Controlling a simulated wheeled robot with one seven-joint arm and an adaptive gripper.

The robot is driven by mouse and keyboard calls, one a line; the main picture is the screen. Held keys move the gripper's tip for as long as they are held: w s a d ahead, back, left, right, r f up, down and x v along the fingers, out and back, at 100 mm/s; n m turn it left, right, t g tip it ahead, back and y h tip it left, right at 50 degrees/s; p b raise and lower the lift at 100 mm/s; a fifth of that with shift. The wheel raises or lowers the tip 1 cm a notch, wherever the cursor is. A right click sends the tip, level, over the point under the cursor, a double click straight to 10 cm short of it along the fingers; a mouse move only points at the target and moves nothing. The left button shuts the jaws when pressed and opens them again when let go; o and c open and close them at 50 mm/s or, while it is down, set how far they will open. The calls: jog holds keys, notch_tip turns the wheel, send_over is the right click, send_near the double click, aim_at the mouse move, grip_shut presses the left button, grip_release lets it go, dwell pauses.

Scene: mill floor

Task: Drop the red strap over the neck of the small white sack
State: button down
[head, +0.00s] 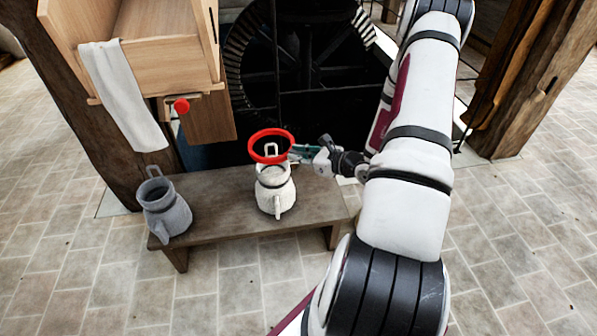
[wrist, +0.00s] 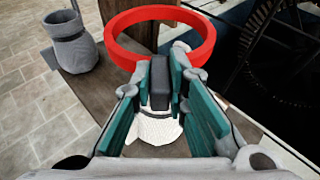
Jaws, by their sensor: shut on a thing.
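The red strap (head: 252,148) is a stiff-looking ring. My gripper (head: 293,154) comes in from the right and is shut on the strap's dark tab, seen between the teal fingers (wrist: 161,82) in the wrist view. The small white sack (head: 275,193) stands upright on the bench, with a pale loop at its top. In the head view the ring appears over the sack's top and the loop shows through it. I cannot tell whether the ring is around the neck or above it. In the wrist view the sack (wrist: 157,130) is mostly hidden behind the fingers; the red ring (wrist: 120,43) lies beyond them.
A grey sack (head: 167,212) with a loop stands at the left end of the wooden bench (head: 225,204). A wooden chute (head: 155,62) with a white cloth (head: 120,92) and red knob (head: 181,106) is behind left. A dark gear wheel (head: 237,45) is behind. Bare bench lies between the sacks.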

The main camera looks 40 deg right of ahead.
jog(key=shift+w+d+r+m, duration=0.25)
jog(key=shift+w+m, duration=0.15)
jog(key=shift+w, duration=0.15)
jog(key=shift+f+b, duration=1.25)
jog(key=shift+f, duration=0.6)
jog(key=shift+f+b, duration=0.2)
jog(key=shift+b, duration=0.1)
jog(key=shift+f+b, duration=4.6)
jog(key=shift+f, duration=1.4)
jog(key=c, duration=1.5)
grip_release()
